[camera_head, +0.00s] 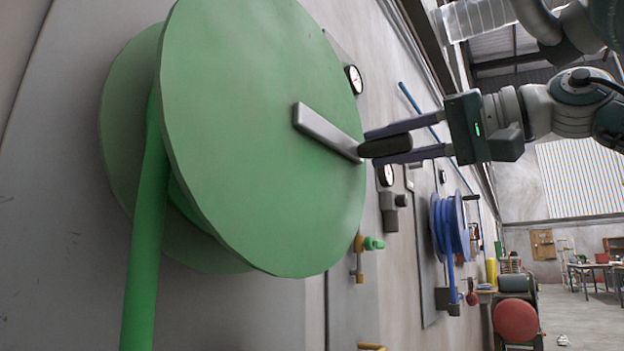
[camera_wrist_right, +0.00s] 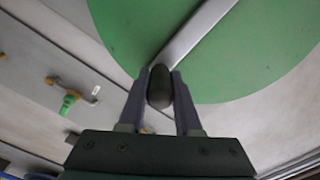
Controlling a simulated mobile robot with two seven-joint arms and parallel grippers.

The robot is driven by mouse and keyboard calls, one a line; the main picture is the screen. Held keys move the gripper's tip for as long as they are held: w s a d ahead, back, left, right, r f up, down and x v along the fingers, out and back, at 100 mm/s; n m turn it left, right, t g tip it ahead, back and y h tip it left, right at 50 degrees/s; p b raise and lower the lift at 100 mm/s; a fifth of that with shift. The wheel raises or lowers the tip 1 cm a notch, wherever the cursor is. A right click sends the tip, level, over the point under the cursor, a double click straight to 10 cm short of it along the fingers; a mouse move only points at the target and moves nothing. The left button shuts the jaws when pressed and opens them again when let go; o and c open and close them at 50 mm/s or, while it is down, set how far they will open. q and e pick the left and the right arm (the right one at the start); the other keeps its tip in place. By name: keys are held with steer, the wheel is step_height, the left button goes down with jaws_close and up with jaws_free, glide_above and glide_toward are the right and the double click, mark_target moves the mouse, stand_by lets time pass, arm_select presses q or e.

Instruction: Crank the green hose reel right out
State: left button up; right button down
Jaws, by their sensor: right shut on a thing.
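The green hose reel (camera_head: 250,150) is on the wall at the left of the head view, with a green hose (camera_head: 147,240) hanging from its left side. Its grey crank arm (camera_head: 325,131) runs from the hub down to the right, ending in a dark handle (camera_head: 385,146) near the disc's right edge. My right gripper (camera_head: 385,144) is shut on that handle, one finger above it and one below. In the wrist view the handle (camera_wrist_right: 160,87) sits between both fingers, with the crank arm (camera_wrist_right: 195,38) and green disc (camera_wrist_right: 125,35) behind. My left gripper is not in view.
Along the wall to the right are gauges (camera_head: 355,80), a valve with a green fitting (camera_head: 372,243) and a blue hose reel (camera_head: 450,228). A red round-ended machine (camera_head: 515,320) stands farther back. Open floor (camera_head: 585,325) lies at the far right.

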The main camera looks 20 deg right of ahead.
steer(key=c, duration=0.6)
jaws_free()
steer(key=shift+r, duration=0.15)
steer(key=shift+s+d, duration=0.25)
steer(key=shift+d, duration=0.05)
steer(key=b+v, duration=0.2)
steer(key=v, duration=0.4)
steer(key=shift+s+d, duration=0.15)
steer(key=shift+s, duration=0.2)
